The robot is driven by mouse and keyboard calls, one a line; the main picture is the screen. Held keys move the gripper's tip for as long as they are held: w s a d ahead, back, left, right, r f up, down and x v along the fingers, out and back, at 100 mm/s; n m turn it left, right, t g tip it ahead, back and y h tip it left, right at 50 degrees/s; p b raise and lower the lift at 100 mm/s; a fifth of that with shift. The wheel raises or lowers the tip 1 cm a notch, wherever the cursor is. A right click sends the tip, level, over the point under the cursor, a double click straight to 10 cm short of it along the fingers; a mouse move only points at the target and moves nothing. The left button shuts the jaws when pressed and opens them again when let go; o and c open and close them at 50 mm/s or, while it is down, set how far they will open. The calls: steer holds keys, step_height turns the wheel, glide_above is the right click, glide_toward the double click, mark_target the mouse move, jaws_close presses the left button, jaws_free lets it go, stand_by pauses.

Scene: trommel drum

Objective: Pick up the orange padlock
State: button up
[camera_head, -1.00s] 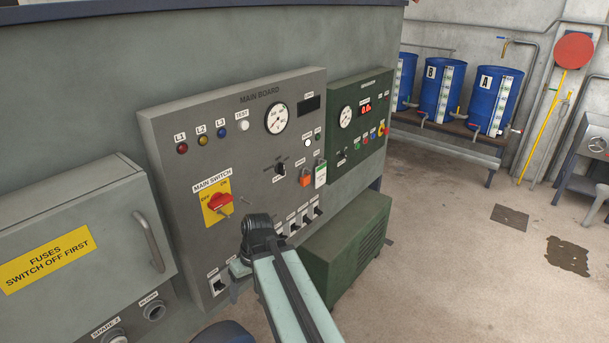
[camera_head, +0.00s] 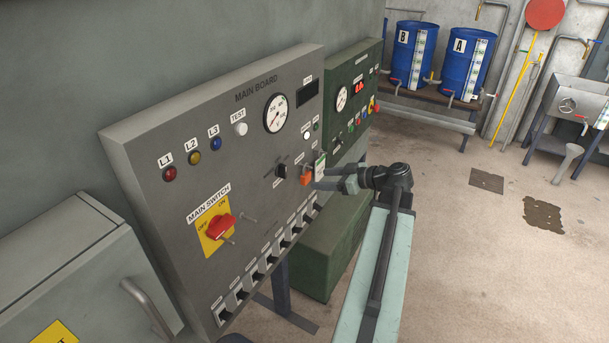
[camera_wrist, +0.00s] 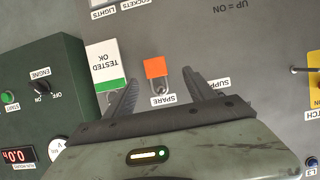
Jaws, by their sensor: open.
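The orange padlock (camera_head: 306,180) hangs on the grey main board, at the board's right side. In the wrist view the padlock (camera_wrist: 154,67) appears upside down, its shackle over a peg by the SPARE label. My gripper (camera_head: 322,182) is close to the board, just right of the padlock in the head view. In the wrist view my gripper (camera_wrist: 163,79) is open and empty, with one finger on each side of the padlock's shackle.
A white and green TESTED OK tag (camera_wrist: 102,65) hangs beside the padlock, close to the left finger in the wrist view. A red main switch (camera_head: 220,226) and a row of breakers (camera_head: 258,276) sit on the board.

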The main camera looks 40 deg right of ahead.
mark_target(308, 176)
steer(key=x, duration=0.2)
steer(key=b+x, duration=0.1)
steer(key=x, duration=0.1)
steer(key=d+b+x, duration=0.1)
steer(key=x, duration=0.2)
steer(key=shift+f, duration=0.2)
steer(key=shift+r, duration=0.1)
jaws_close()
steer(key=shift+r, duration=0.1)
steer(key=shift+r, duration=0.3)
steer(key=shift+r+p, duration=0.55)
steer(key=shift+p, duration=0.2)
steer(key=s+d, duration=0.2)
steer(key=s, duration=0.6)
steer(key=s+d, duration=0.2)
steer(key=s, duration=0.7)
steer(key=shift+s+d+f, duration=0.2)
steer(key=shift+s+d, duration=0.05)
steer(key=shift+s, duration=0.05)
steer(key=shift+r, duration=0.4)
steer(key=shift+s, duration=0.1)
